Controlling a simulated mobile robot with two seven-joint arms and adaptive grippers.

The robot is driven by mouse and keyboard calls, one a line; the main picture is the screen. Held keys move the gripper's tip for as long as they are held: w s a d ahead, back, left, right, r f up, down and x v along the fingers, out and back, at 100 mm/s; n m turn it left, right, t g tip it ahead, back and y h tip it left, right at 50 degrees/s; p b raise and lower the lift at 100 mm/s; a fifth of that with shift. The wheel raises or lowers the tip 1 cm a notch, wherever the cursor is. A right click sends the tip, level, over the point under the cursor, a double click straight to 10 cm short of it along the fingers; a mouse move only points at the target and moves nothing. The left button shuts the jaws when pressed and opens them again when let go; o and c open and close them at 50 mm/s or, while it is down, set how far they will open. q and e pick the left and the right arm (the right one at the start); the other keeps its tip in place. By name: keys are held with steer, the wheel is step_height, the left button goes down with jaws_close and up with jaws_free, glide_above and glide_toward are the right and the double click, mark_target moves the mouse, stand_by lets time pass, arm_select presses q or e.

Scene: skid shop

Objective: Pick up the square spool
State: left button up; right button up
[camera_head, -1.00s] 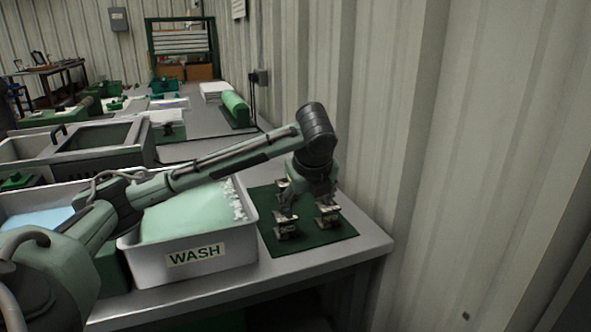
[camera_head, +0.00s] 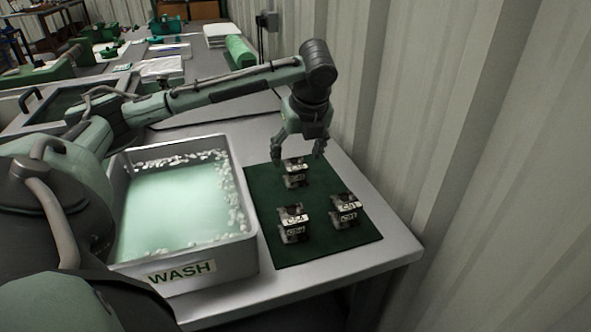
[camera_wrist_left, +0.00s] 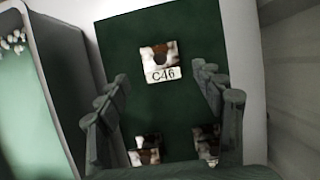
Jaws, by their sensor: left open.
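Three small blocky metal pieces with white label plates stand on a dark green mat (camera_head: 272,238): a back one (camera_head: 295,180), a front left one (camera_head: 292,224) and a front right one (camera_head: 346,211). I cannot tell for sure which is the square spool. My left gripper (camera_head: 299,157) points down, open and empty, above the back piece. In the left wrist view a piece labelled C46 (camera_wrist_left: 160,62) lies ahead between the open fingers (camera_wrist_left: 160,95), apart from them. The other two pieces are at that view's bottom, partly hidden by the gripper. My right gripper is not in view.
A grey wash tub (camera_head: 247,262) with pale green liquid and white foam stands left of the mat, under my left arm. A corrugated wall (camera_head: 460,150) rises close on the right. The bench edge (camera_head: 405,250) is bare in front of the mat.

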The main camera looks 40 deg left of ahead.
mark_target(295, 164)
arm_select(q)
steer(key=x, duration=0.5)
steer(key=shift+w+a+f, duration=0.2)
steer(key=shift+f, duration=0.05)
steer(key=c, duration=1.4)
